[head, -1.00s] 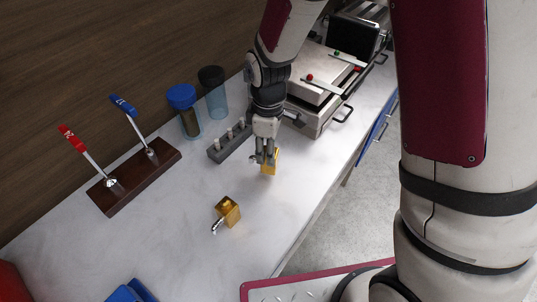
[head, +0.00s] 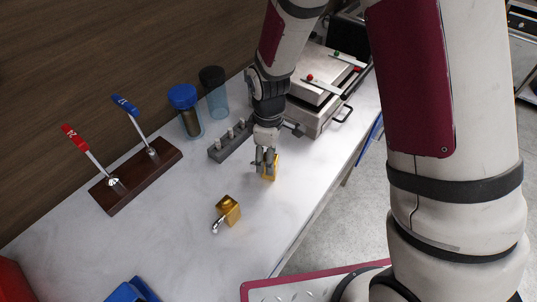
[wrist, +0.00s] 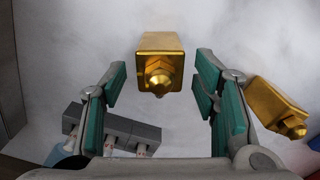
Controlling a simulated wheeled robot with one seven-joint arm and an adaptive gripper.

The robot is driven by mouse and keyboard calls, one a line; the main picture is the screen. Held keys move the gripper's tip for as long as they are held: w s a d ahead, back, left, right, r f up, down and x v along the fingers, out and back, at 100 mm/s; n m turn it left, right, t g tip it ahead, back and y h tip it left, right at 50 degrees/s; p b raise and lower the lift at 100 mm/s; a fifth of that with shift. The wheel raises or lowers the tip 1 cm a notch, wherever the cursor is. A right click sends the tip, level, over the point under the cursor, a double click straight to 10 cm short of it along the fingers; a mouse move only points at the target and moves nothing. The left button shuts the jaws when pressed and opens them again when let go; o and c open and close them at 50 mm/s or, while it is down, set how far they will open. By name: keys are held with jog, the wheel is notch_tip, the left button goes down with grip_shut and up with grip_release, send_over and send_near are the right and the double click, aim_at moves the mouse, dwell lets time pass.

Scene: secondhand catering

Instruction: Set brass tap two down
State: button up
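A gold-coloured brass tap (head: 271,170) stands on the pale counter beneath my gripper (head: 265,164). In the wrist view this tap (wrist: 160,58) is between the two fingers, with clear gaps to the green pads on both sides. My gripper (wrist: 162,100) is open there. A second brass tap (head: 229,209), with a silver lever, is on the counter nearer the camera and apart from my gripper. It shows at the right of the wrist view (wrist: 272,104), outside the fingers. I cannot tell from markings which tap is number two.
A grey holder with pale pegs (head: 232,142) stands left of my gripper. Behind are a blue-lidded jar (head: 187,115), a dark-lidded jar (head: 214,95) and a wooden lever stand (head: 135,178). A press-like appliance (head: 312,100) is at the back right.

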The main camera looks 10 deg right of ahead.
notch_tip(320, 180, up, 13)
jog(key=b, duration=0.1)
jog(key=shift+f, duration=0.2)
jog(key=s+d+r+m+t, duration=0.2)
jog(key=s+d+r+m, duration=0.4)
jog(key=s+r, duration=0.2)
jog(key=s+d+r+m+t, duration=0.3)
jog(key=s+d+r+m, duration=0.3)
jog(key=s+r+m, duration=0.1)
jog(key=shift+s+d+r+m+t, duration=0.25)
jog(key=shift+s+r+m+t, duration=0.05)
jog(key=shift+s+r, duration=0.6)
